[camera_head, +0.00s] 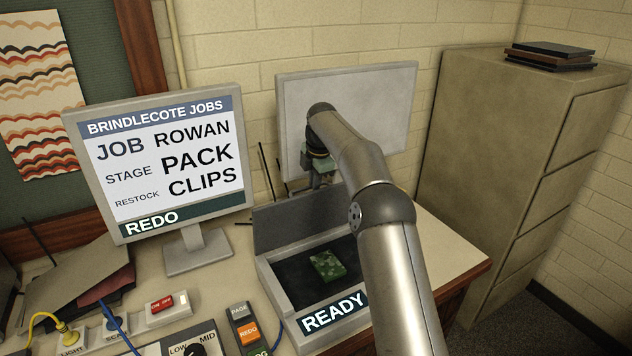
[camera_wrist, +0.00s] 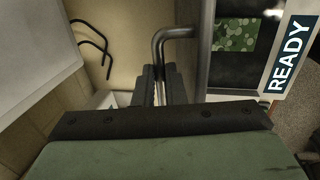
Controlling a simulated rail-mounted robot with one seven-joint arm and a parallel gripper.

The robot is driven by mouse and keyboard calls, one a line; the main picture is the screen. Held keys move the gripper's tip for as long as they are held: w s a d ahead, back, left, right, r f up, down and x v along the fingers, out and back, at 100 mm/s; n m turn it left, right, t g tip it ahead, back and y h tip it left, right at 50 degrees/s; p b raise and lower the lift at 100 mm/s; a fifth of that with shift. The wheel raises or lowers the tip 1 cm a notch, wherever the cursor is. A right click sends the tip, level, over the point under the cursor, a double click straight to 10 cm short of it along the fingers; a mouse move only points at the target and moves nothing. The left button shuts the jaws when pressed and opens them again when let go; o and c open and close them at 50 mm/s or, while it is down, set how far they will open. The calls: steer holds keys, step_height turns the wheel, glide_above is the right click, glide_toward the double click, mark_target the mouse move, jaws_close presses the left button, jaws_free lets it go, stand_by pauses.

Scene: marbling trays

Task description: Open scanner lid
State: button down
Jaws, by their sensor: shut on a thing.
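The scanner (camera_head: 270,271) stands on the bench with a READY label on its front. Its grey lid (camera_head: 284,224) stands raised, near upright, at the back of the dark bed. A green patterned piece (camera_head: 327,265) lies on the bed; it also shows in the wrist view (camera_wrist: 234,35). My gripper (camera_head: 318,180) is at the lid's top edge, partly hidden by my arm. In the wrist view its dark fingers (camera_wrist: 159,88) are shut on the bent metal handle (camera_wrist: 172,34) beside the lid's edge.
A pale panel (camera_head: 370,100) stands behind the scanner, close to my arm. A monitor (camera_head: 170,160) is to the left. Switches (camera_head: 166,305) and a button box (camera_head: 247,330) sit at the front left. A tall cabinet (camera_head: 490,150) stands to the right.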

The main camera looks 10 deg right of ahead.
steer(key=shift+s+a+f, duration=0.1)
steer(key=shift+a+f, duration=0.05)
steer(key=shift+f, duration=0.45)
steer(key=c, duration=1.8)
jaws_free()
steer(key=o, duration=0.3)
steer(key=shift+w, duration=0.25)
steer(key=shift+s+r, duration=0.1)
steer(key=shift+r, duration=0.15)
steer(key=v, duration=1.1)
steer(key=shift+r, duration=0.35)
